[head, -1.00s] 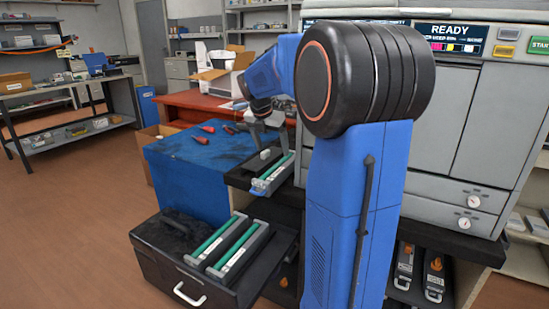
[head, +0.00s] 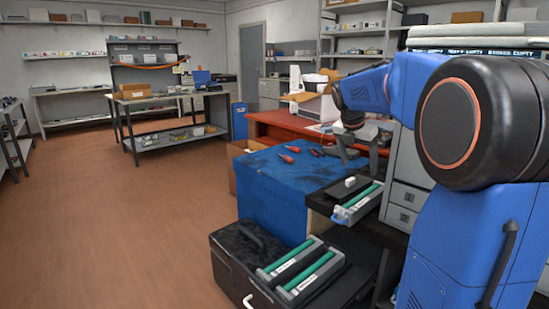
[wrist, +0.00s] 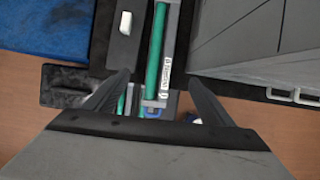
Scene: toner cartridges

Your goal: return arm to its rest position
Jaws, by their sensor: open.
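My gripper (head: 358,151) hangs from my blue and black arm above the dark pull-out shelf at the printer's front. In the wrist view my gripper (wrist: 158,85) has its two grey fingers spread apart, with nothing between them. A toner cartridge (head: 362,201) with a green roller lies on the shelf below it; it also shows in the wrist view (wrist: 157,50), beneath and beyond the fingertips. My upper arm covers much of the printer in the head view.
A blue-covered bench (head: 275,185) with red-handled tools (head: 291,150) stands left of the shelf. A red desk (head: 275,123) with a cardboard box stands behind. The brown floor (head: 130,220) on the left is clear.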

